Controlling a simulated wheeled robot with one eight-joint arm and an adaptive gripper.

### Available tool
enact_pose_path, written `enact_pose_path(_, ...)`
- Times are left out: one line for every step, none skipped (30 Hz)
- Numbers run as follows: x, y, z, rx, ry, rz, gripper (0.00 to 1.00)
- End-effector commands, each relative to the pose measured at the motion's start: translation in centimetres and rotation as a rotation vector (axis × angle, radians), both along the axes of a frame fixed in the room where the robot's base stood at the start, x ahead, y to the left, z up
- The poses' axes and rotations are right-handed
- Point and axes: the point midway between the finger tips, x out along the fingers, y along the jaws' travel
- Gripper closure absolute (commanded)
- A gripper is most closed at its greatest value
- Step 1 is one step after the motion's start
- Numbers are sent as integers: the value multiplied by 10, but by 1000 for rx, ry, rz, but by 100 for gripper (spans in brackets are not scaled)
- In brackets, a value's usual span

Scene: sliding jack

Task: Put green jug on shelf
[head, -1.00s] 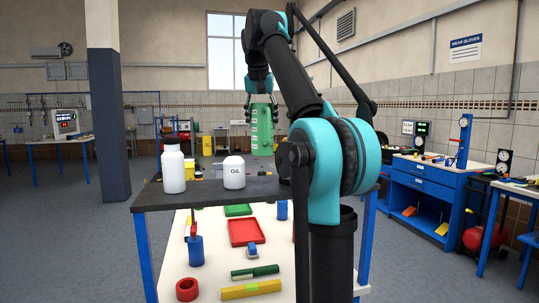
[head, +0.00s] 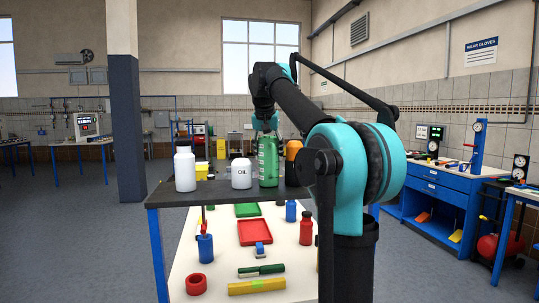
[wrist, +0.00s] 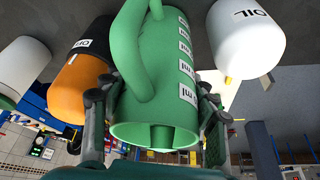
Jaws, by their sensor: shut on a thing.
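The green jug (head: 268,165) is upright at the grey shelf (head: 215,196), between the white OIL container and an orange bottle. Its base is at the shelf surface; I cannot tell whether it touches. My gripper (head: 266,127) is above and around the jug's top, shut on it. In the wrist view the jug (wrist: 165,75) fills the middle with its open rim toward the camera, its handle at upper left and measuring labels on its side. A finger shows on each side of it.
The white OIL container (head: 241,174) is just left of the jug, and the orange bottle (head: 293,150) is close on its right, partly behind my arm. A white bottle (head: 184,170) stands further left. The worktop below holds a red tray (head: 253,232) and a green tray (head: 247,210).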

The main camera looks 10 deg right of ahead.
Motion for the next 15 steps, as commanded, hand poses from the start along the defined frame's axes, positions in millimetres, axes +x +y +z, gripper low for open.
enact_pose_path(0, 0, 0, 0, 0, 0, 73)
enact_pose_path(0, 0, 0, 0, 0, 0, 73)
enact_pose_path(0, 0, -1, 0, 0, 0, 73)
enact_pose_path(0, 0, -2, 0, 0, 0, 73)
enact_pose_path(0, 0, -3, 0, 0, 0, 40)
enact_pose_path(0, 0, -2, 0, 0, 0, 36)
enact_pose_path(0, 0, -2, 0, 0, 0, 32)
enact_pose_path(0, 0, -2, 0, 0, 0, 28)
enact_pose_path(0, 0, -2, 0, 0, 0, 23)
enact_pose_path(0, 0, -2, 0, 0, 0, 21)
enact_pose_path(0, 0, -2, 0, 0, 0, 21)
enact_pose_path(0, 0, -2, 0, 0, 0, 21)
enact_pose_path(0, 0, -2, 0, 0, 0, 21)
enact_pose_path(0, 0, -2, 0, 0, 0, 21)
enact_pose_path(0, 0, -2, 0, 0, 0, 21)
